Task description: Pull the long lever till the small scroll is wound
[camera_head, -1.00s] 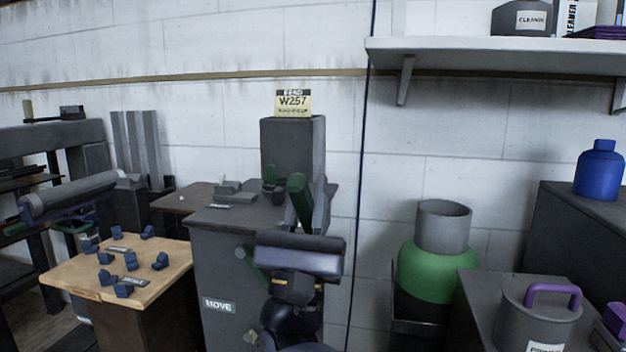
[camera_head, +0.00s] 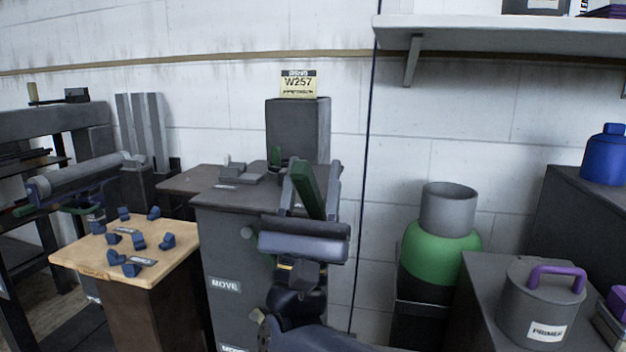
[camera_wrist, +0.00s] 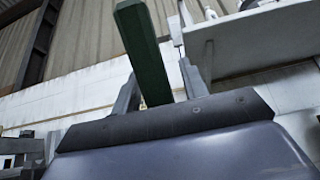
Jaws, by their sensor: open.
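A dark green bar (camera_head: 307,190), which looks like the long lever's handle, rises steeply beside the grey cabinet. It also shows in the wrist view (camera_wrist: 146,55). My gripper (camera_head: 312,182) is open, with the bar lying between its two fingers in both views; I cannot tell whether either touches it. In the wrist view my gripper (camera_wrist: 158,85) has a finger on each side of the bar. The bar's lower end is hidden behind my gripper body. I cannot make out the small scroll for certain; a grey roller (camera_head: 80,179) is at the left.
The grey cabinet (camera_head: 228,257) bears a MOVE label. A tall grey box (camera_head: 298,128) with a W257 sign (camera_head: 298,83) stands behind it. A wooden-topped table (camera_head: 75,257) holds several blue blocks. A green vessel (camera_head: 440,252) and PRIMER pot (camera_head: 541,303) stand right. A shelf (camera_head: 500,33) is above.

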